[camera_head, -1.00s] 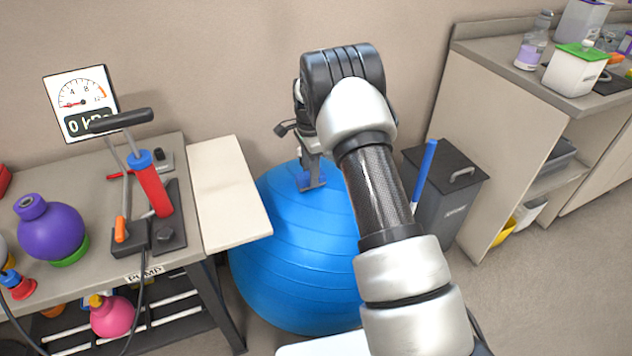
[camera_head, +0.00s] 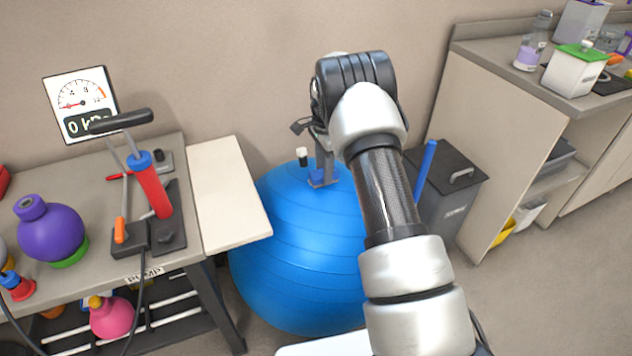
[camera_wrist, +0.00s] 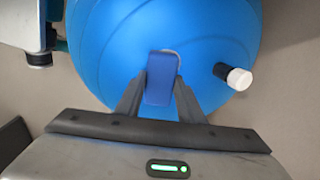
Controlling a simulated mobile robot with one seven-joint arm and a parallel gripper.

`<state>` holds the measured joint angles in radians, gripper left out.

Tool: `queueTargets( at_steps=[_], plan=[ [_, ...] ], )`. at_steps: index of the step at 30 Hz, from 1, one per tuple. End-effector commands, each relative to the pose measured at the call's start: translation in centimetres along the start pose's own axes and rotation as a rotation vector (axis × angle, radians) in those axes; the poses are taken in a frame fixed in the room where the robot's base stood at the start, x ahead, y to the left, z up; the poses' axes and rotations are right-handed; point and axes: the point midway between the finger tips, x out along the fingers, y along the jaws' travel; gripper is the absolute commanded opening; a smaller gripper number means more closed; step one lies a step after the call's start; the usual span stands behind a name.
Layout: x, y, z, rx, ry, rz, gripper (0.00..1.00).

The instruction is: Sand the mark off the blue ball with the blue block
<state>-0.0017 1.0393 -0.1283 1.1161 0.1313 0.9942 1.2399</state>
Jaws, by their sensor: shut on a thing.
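The large blue ball (camera_head: 290,260) stands on the floor between the table and the grey bin, and fills much of the wrist view (camera_wrist: 110,50). My gripper (camera_head: 322,182) is shut on the blue block (camera_wrist: 161,82) at the top of the ball. The block (camera_head: 317,175) is at or very close to the ball's surface; contact is not clear. In the wrist view a greyish patch (camera_wrist: 174,52) shows just past the block's far end. It looks like the mark, and the block hides the rest of it.
A black piece with a white cap (camera_wrist: 236,77) sticks out from the ball beside my gripper. The table (camera_head: 90,185) at left holds a red pump (camera_head: 150,185) and a purple flask-like ball (camera_head: 52,232). A grey bin (camera_head: 450,200) and a cabinet stand at right.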

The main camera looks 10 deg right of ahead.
Motion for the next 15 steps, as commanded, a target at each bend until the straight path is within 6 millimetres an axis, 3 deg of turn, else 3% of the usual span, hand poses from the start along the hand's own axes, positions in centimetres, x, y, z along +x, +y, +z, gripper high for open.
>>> queueTargets(
  at_steps=[7, 15],
  plan=[
    [0.0, 0.0, 0.7, -0.002, 0.000, 0.000, 0.00],
    [0.0, 0.0, 3.2, -0.002, 0.000, -0.001, 0.00]
  ],
)
